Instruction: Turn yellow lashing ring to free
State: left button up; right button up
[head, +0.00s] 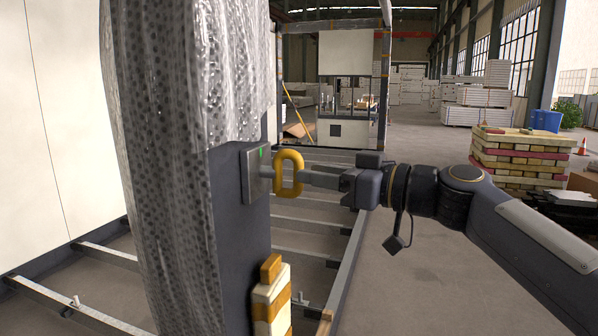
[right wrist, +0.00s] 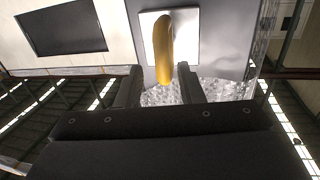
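The yellow lashing ring (head: 289,173) is an upright oval loop on a square grey plate (head: 256,175) with a small green mark. The plate is fixed to a dark post (head: 229,245). My right gripper (head: 307,178) comes in from the right, its fingertips at the ring's near side. In the right wrist view the ring (right wrist: 163,45) stands in the gap between the two spread fingers (right wrist: 160,78), its lower end reaching between the tips. Gaps show on both sides, so the gripper is open and not clamped on it. My left gripper is not in view.
Bubble wrap (head: 190,70) covers the post's upper part and left side. Banded yellow and white blocks (head: 271,300) stand at the post's foot. Metal floor rails (head: 345,270) run below. A stack of planks (head: 520,155) stands at the right, behind my arm.

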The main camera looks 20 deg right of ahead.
aim_at(300, 190)
jog(key=x, duration=0.3)
jog(key=shift+a+r+p, duration=0.15)
jog(key=shift+a+p, duration=0.15)
jog(key=shift+p, duration=0.05)
jog(key=shift+w+a, duration=0.15)
jog(key=shift+w, duration=0.2)
jog(key=shift+s, duration=0.1)
grip_shut()
